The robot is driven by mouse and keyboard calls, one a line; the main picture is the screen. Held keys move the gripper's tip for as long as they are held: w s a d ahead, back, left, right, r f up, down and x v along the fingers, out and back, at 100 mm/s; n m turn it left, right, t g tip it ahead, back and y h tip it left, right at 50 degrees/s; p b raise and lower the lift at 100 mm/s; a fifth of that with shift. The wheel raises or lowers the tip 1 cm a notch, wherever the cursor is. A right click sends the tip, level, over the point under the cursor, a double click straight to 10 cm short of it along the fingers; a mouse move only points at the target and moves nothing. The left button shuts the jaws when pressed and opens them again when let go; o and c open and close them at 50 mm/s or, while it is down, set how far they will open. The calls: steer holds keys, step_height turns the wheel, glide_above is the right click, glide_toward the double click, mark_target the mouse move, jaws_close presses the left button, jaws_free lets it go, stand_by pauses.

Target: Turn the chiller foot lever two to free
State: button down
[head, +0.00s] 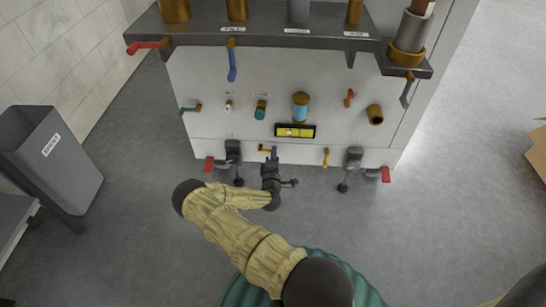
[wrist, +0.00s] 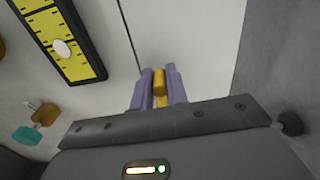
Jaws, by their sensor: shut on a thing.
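My gripper (head: 273,153) is at the lower front of the white machine (head: 235,90). In the wrist view its two purple fingers (wrist: 160,88) are shut on a small yellow lever (wrist: 160,96), standing out from the white panel. In the head view this yellow lever (head: 264,149) shows just left of the fingers. Two red foot levers sit by the front casters, one at the left (head: 209,163) and one at the right (head: 385,174). My gripper is apart from both. No readable label shows which lever is number two.
A yellow level gauge (head: 295,130) is above my gripper. Another yellow lever (head: 325,157) hangs to its right. Black casters (head: 233,152) (head: 353,158) stand on either side. A grey bin (head: 50,155) is at the left.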

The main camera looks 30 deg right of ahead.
steer(key=shift+r+n, duration=0.3)
steer(key=shift+n, duration=0.5)
steer(key=c, duration=1.4)
jaws_free()
steer(key=shift+r, duration=0.1)
steer(key=p+v, duration=0.4)
steer(key=v, duration=1.3)
steer(key=shift+s+a, duration=0.2)
